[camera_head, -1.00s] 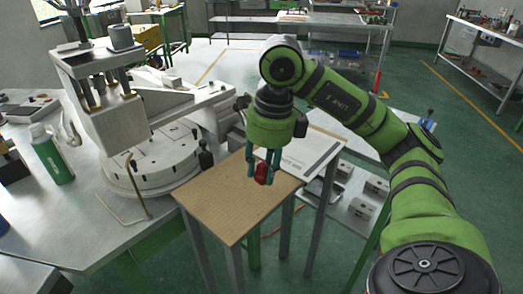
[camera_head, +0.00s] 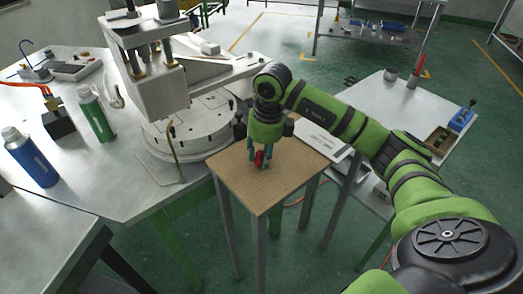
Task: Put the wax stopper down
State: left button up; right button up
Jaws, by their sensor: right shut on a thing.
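The stopper is low over the brown top of a small stand (camera_head: 265,199). I cannot tell whether it touches the surface. The fingers partly cover the stopper. My left gripper does not show.
The wax injection machine (camera_head: 150,68) with its round base (camera_head: 190,138) stands left of the stand on a metal table. A green bottle (camera_head: 96,114) and a blue bottle (camera_head: 30,158) stand further left. A white-topped table (camera_head: 405,105) is at right. The front of the brown top is clear.

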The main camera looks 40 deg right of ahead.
jog(key=shift+f, duration=0.1)
jog(key=o, duration=1)
notch_tip(320, 180, up, 12)
jog(key=s+b, duration=0.1)
jog(key=shift+d+b, duration=0.35)
jog(key=shift+b, duration=0.05)
